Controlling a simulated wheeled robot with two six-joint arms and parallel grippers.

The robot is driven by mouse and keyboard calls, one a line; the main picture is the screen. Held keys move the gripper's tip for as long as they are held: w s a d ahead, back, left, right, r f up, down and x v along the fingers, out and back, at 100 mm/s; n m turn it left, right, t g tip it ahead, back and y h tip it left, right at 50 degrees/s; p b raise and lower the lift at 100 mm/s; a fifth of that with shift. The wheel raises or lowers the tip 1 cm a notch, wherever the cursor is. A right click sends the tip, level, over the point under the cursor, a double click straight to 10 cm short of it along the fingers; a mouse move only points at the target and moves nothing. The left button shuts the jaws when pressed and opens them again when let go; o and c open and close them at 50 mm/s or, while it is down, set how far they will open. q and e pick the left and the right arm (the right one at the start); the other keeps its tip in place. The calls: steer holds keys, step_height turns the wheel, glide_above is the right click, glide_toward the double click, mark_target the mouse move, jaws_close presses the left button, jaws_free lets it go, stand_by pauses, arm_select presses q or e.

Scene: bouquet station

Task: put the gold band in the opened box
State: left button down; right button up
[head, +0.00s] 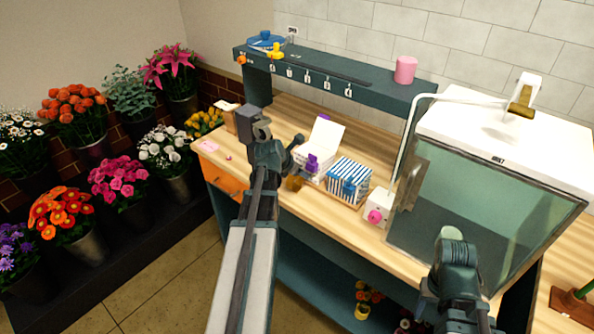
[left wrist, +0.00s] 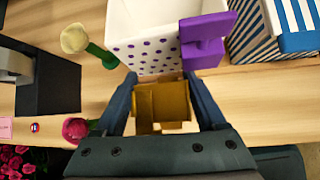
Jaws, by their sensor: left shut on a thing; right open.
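The gold band (left wrist: 163,104) is a squarish gold ring between the fingers of my left gripper (left wrist: 163,92) in the left wrist view. In the head view the band (head: 294,184) shows small beside the wooden table's front edge. My left gripper is shut on it. The opened box (left wrist: 150,50) is white with purple dots and a purple clasp (left wrist: 205,40), just beyond the fingertips. In the head view the opened box (head: 310,172) has its white lid (head: 326,133) raised. My right gripper (head: 452,243) is at the lower right, away from the boxes.
A blue-striped box (head: 348,182) and a white box with a pink clasp (head: 377,207) stand to the right of the opened box. A glass pane (head: 480,215) stands farther right. A pale flower (left wrist: 76,40) and a pink flower (left wrist: 75,130) lie left of the fingers.

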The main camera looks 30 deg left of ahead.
arm_select(q)
jaws_free()
